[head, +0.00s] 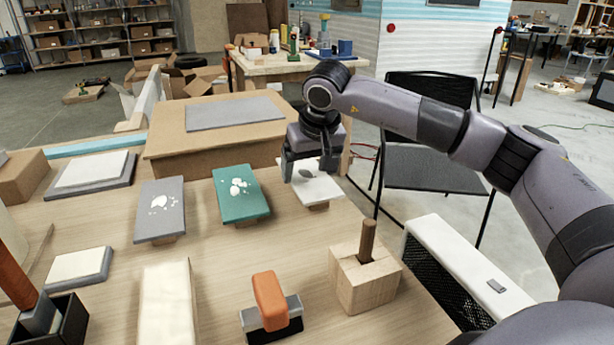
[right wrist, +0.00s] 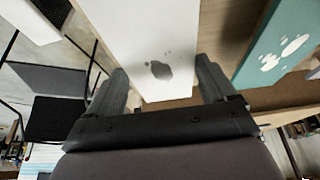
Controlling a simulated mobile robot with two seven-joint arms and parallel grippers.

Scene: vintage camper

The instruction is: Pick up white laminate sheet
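The white laminate sheet (head: 320,190) has a grey patch and rests raised on a small wooden block at the right of the table. My right gripper (head: 311,172) is above its far end, pointing down. In the right wrist view the sheet (right wrist: 150,35) reaches in between the two fingers of the gripper (right wrist: 162,75), one at each side edge. The fingers are spread wide, and I cannot tell whether they touch the edges. My left gripper is not in view.
A green sheet (head: 240,195) and a grey sheet (head: 160,212) stand left of it on similar supports. A cardboard box (head: 215,150) is behind. A wooden block with a peg (head: 365,285) and an orange-handled tool (head: 270,300) are in front. A black chair (head: 430,165) stands right.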

